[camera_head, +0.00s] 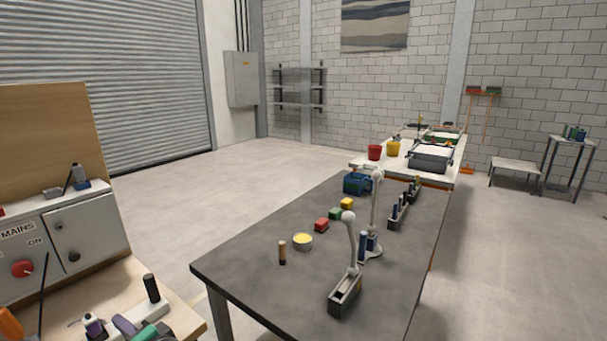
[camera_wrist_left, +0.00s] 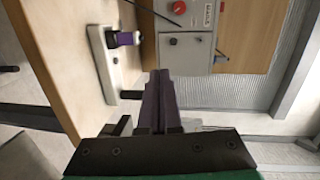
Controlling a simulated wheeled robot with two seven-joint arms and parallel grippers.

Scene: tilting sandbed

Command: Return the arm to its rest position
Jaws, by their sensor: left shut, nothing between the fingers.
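My left gripper (camera_head: 122,324) is low in the head view at the bottom left, over the wooden bench. Its purple fingers and part of its green body show there. In the left wrist view its two purple fingers (camera_wrist_left: 159,82) lie together, shut and empty. A white plate (camera_wrist_left: 100,60) with a purple-and-white knob (camera_wrist_left: 125,38) and a black handle (camera_wrist_left: 131,95) is beside the fingers, apart from them in that view. The black handle (camera_head: 152,288) stands upright in the head view. My right gripper is not in view.
The wooden bench (camera_head: 185,318) carries a grey MAINS box (camera_head: 93,225) with a red knob (camera_head: 22,268). A dark table (camera_head: 240,262) holds lamps, blocks, a yellow-filled bowl (camera_head: 303,241) and a blue crate (camera_head: 355,184). Open floor (camera_head: 190,200) lies between them and the shutter.

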